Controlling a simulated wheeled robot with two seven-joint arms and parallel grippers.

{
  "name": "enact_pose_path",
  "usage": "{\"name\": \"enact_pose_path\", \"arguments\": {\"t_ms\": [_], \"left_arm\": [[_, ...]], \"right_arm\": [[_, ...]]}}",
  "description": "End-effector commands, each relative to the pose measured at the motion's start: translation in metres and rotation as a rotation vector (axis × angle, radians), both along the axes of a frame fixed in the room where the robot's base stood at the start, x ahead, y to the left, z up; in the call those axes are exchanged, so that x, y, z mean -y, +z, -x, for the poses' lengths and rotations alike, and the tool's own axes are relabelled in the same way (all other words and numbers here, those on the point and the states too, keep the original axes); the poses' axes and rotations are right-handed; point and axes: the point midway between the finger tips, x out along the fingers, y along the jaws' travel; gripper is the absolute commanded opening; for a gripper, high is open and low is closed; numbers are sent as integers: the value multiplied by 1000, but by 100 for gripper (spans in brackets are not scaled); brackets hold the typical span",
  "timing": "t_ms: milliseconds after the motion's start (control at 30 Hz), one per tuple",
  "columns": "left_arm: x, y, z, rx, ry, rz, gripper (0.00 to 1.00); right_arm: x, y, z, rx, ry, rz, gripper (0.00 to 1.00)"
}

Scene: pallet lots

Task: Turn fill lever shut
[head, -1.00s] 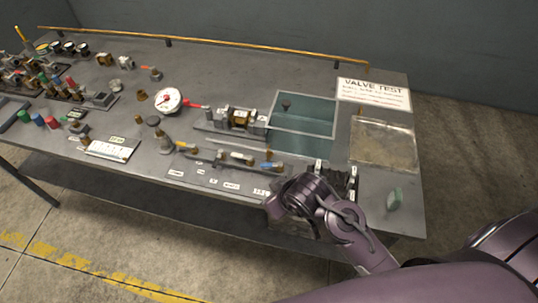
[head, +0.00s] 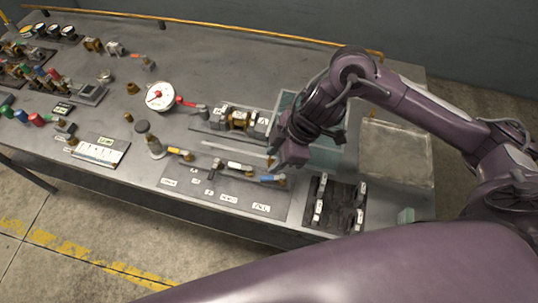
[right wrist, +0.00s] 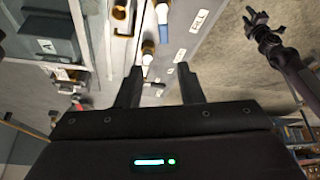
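The valve strip (head: 222,190) lies on the bench with yellow, white and blue levers in a row. The blue lever (head: 270,178) is at its right end. In the right wrist view the blue lever (right wrist: 163,20) lies beside a label that seems to read FILL (right wrist: 197,20). My right gripper (head: 277,163) hangs just above the strip's right end, hiding part of it. In the right wrist view its fingers (right wrist: 160,90) are apart with nothing between them. A dark gripper-like end (right wrist: 265,30), probably my left gripper, hangs over the floor; its jaws are unclear.
A dial gauge (head: 159,96) with a red lever (head: 187,101) stands behind the strip. A black slotted rack (head: 338,208) sits to the right. A clear tray (head: 397,150) is farther right.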

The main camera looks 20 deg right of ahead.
Motion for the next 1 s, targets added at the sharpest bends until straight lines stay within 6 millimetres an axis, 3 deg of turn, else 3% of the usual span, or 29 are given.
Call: {"name": "enact_pose_path", "arguments": {"t_ms": [133, 600, 1000], "left_arm": [[0, 1, 1, -2, 0, 0, 34], [0, 5, 1, -1, 0, 0, 34], [0, 6, 1, -1, 0, 0, 34]], "right_arm": [[11, -4, 4, -40, -8, 31, 34], [-14, -64, -2, -37, -6, 28, 34], [-17, -71, -3, -34, -6, 29, 32]]}}
